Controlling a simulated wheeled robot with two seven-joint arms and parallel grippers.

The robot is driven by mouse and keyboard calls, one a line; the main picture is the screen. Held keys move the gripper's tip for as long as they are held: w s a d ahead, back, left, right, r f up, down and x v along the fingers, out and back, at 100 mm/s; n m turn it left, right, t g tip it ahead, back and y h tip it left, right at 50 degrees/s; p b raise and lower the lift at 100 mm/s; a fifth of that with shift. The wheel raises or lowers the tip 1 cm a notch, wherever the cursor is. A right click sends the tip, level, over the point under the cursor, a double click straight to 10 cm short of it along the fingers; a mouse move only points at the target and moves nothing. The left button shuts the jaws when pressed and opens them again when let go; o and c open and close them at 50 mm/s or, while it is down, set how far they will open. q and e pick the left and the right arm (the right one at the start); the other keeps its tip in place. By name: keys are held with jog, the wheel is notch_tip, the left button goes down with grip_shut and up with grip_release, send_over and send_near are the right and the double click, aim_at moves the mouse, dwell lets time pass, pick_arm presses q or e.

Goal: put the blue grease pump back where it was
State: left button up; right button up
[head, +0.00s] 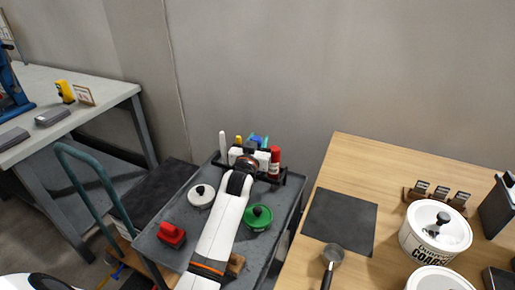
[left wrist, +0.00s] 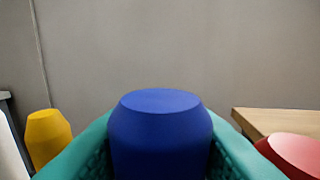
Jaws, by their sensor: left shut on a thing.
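The blue grease pump (left wrist: 160,130) fills the lower middle of the left wrist view, upright, with its flat top showing. The teal fingers of my left gripper (left wrist: 160,150) are shut on it from both sides. In the head view my left gripper (head: 258,143) is at the dark rack (head: 285,180) at the back of the grey cart, and a bit of the blue pump (head: 256,139) shows between the fingers. It stands between a yellow item (head: 239,140) and a red bottle (head: 274,162). Its lower end is hidden, so I cannot tell whether it rests in the rack. My right gripper is not in view.
A white item (head: 222,145) stands at the rack's left end. On the cart (head: 165,210) are a white round lid (head: 201,196), a green one (head: 258,217) and a red block (head: 172,234). A wooden table (head: 340,160) stands close on the right; a workbench (head: 110,95) is on the left.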

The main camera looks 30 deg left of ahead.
pick_arm(q)
jog(key=shift+f, duration=0.85)
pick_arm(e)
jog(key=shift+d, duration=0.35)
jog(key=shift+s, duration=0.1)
pick_arm(q)
jog(key=o, duration=0.7)
jog(key=shift+f, duration=0.15)
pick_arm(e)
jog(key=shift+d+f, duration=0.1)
pick_arm(q)
jog(key=v, duration=1.2)
